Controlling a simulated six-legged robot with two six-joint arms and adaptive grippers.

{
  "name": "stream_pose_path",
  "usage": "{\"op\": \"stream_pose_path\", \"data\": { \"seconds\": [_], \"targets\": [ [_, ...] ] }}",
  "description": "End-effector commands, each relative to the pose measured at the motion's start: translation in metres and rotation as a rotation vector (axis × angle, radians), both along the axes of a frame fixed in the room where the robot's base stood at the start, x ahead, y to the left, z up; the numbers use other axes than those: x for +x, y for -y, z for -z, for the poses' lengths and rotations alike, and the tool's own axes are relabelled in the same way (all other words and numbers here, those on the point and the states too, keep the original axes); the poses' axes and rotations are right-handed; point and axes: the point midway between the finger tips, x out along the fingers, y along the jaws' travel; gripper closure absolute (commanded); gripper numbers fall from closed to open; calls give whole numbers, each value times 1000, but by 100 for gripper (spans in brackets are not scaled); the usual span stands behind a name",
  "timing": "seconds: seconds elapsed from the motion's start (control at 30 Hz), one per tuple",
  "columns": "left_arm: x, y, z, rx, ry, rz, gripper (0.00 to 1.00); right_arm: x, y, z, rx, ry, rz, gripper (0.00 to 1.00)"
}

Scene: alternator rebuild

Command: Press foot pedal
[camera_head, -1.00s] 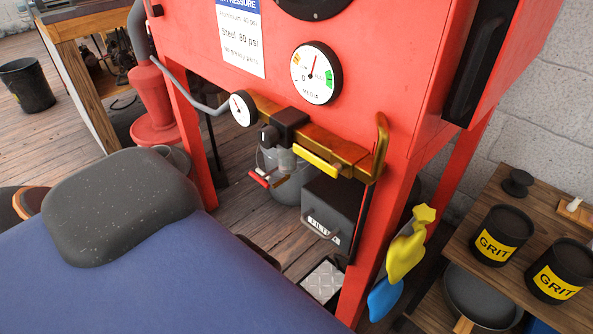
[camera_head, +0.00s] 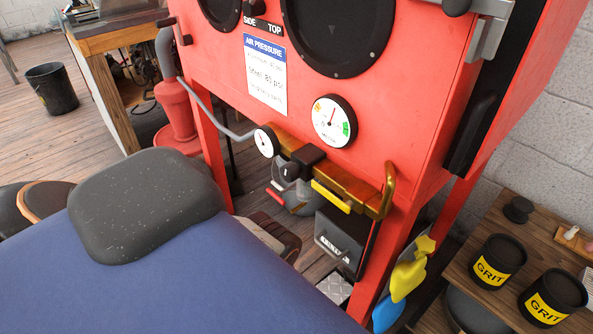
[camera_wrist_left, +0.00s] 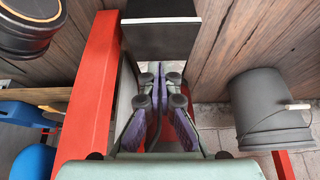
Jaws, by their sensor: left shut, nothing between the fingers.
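The foot pedal appears to be the silver tread plate (camera_head: 335,288) low on the floor in the head view, beside the cabinet's red front leg and partly covered by my blue body. My left gripper (camera_wrist_left: 160,76) shows in the left wrist view, its purple-padded fingers together and empty. A dark panel (camera_wrist_left: 160,40) lies just beyond the fingertips, with a pale surface partly hidden behind them; I cannot tell whether the fingers touch either. My left gripper is not clearly visible in the head view. My right gripper is in neither view.
The red blast cabinet (camera_head: 400,120) stands ahead. A dark box (camera_head: 342,240) hangs under its brass rail (camera_head: 340,180). In the wrist view, a red leg (camera_wrist_left: 90,85) is left of the gripper and a grey bucket (camera_wrist_left: 265,110) right. Grit cans (camera_head: 498,260) stand on a side shelf.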

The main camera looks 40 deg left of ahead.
Motion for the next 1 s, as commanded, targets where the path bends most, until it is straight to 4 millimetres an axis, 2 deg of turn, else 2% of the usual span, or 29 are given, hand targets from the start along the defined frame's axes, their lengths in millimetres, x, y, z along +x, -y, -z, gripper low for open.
{"op": "stream_pose_path", "data": {
  "seconds": [0.03, 0.1, 0.3, 1.0],
  "targets": [
    [-2, -1, -10, 0, 0, -1, 100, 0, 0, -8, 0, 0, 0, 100],
    [-4, -1, -16, -1, 2, -1, 100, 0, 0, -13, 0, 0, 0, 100],
    [-10, -1, -25, 0, 2, 1, 100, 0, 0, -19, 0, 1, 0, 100],
    [-10, -1, -26, 6, 8, 10, 100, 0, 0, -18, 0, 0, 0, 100]
  ]
}}
